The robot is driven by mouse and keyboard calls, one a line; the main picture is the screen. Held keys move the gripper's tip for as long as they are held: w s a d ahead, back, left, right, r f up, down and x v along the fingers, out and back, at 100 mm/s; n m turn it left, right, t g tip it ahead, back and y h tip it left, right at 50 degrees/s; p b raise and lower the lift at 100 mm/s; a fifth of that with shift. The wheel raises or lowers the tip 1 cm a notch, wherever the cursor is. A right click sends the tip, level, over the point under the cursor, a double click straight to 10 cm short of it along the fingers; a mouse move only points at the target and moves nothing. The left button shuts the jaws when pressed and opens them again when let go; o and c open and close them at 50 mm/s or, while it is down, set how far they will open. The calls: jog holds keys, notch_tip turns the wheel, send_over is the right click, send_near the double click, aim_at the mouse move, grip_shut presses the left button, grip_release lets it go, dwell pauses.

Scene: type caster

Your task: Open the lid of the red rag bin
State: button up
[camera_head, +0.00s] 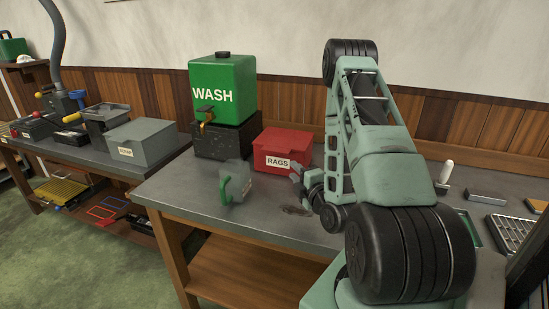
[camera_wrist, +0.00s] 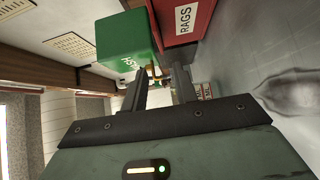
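The red rag bin (camera_head: 283,147), labelled RAGS, stands on the grey bench with its lid down. In the wrist view the bin (camera_wrist: 203,22) is at the top, turned sideways, beyond my fingers. My gripper (camera_head: 296,174) is just in front of the bin's right front side in the head view, low over the bench. In the wrist view my gripper's two dark fingers (camera_wrist: 162,75) are apart with no object held between them. I cannot tell whether a finger touches the bin. My arm hides the bench just right of the bin.
The green WASH tank (camera_head: 223,90) stands on a black block (camera_head: 222,140) left of the bin. A dark stain (camera_head: 296,210) marks the bench. A grey bin (camera_head: 142,142) is on the left bench.

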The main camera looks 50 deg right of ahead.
aim_at(274, 150)
jog(key=p+x, duration=0.3)
jog(key=x, duration=1.1)
jog(key=shift+w+d+r+p, duration=0.15)
jog(key=shift+w+p, duration=0.15)
jog(key=shift+w, duration=0.05)
grip_shut()
